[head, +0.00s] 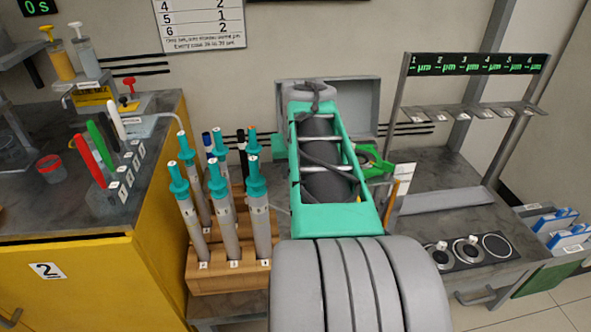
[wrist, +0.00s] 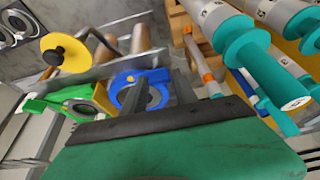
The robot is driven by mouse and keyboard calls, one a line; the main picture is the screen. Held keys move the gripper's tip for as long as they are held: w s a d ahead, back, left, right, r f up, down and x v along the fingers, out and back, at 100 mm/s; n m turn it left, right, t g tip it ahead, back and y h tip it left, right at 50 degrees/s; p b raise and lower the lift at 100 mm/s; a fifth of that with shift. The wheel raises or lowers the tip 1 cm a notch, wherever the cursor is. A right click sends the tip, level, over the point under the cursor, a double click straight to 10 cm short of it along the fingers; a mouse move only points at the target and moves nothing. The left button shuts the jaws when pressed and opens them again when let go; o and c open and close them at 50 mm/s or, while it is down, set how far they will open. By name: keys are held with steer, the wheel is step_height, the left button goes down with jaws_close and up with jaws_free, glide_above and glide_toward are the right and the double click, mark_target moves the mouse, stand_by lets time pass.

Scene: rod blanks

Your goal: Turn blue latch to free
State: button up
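The blue latch (wrist: 141,87) shows in the wrist view as a blue, ring-shaped part on a grey fixture, just beyond my fingers. My gripper (wrist: 160,80) shows there as two dark grey fingers that stand apart, so it looks open. One finger overlaps the blue ring in the picture; I cannot tell whether it touches. A green part (wrist: 75,103) with a dark round opening sits left of the blue latch. In the head view my arm hides the gripper and the blue latch; the green part (head: 374,160) shows beside the arm.
Teal-capped grey tubes (wrist: 255,60) stand close on the right in the wrist view, in a wooden rack (head: 230,272). A yellow disc with a black knob (wrist: 62,52) and brown rods (wrist: 139,38) lie beyond the latch. A grey gauge frame (head: 470,105) stands at the right.

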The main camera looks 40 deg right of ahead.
steer(key=o, duration=0.3)
steer(key=shift+r, duration=0.1)
steer(key=p+v, duration=0.2)
steer(key=v, duration=0.5)
steer(key=shift+r, duration=0.25)
steer(key=shift+s+a, duration=0.1)
steer(key=shift+s, duration=0.05)
